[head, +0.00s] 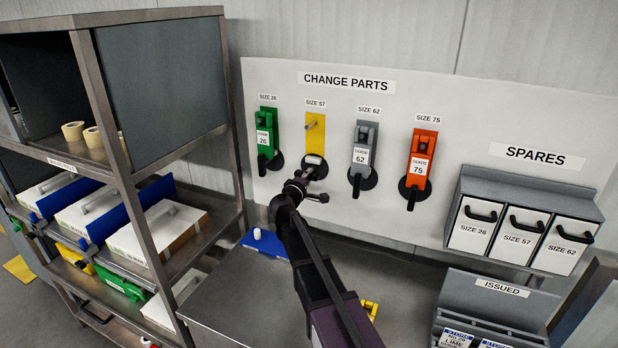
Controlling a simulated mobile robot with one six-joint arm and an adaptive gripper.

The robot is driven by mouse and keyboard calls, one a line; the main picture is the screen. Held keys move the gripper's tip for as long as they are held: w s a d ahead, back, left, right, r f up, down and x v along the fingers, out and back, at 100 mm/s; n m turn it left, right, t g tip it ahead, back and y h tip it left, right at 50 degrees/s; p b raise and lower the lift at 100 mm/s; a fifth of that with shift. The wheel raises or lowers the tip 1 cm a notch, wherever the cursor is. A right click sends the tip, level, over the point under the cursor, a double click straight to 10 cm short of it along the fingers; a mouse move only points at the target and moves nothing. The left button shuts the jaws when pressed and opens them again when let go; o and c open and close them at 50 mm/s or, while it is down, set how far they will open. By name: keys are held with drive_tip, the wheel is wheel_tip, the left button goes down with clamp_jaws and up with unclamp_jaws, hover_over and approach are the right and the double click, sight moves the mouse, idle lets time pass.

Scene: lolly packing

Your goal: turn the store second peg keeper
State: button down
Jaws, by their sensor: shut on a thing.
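Green (267,135), grey (364,145) and orange (422,152) guides hang on the neighbouring pegs, their black keepers close by. A steel rack (149,240) stands left. SPARES bins (519,240) and the ISSUED holder (495,300) are right. A blue item (264,243) lies on the bench (240,295).

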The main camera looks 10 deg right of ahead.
drive_tip(key=shift+s+d+f, duration=0.1)
drive_tip(key=shift+s, duration=0.05)
drive_tip(key=c, duration=0.5)
unclamp_jaws()
drive_tip(key=shift+v, duration=6)
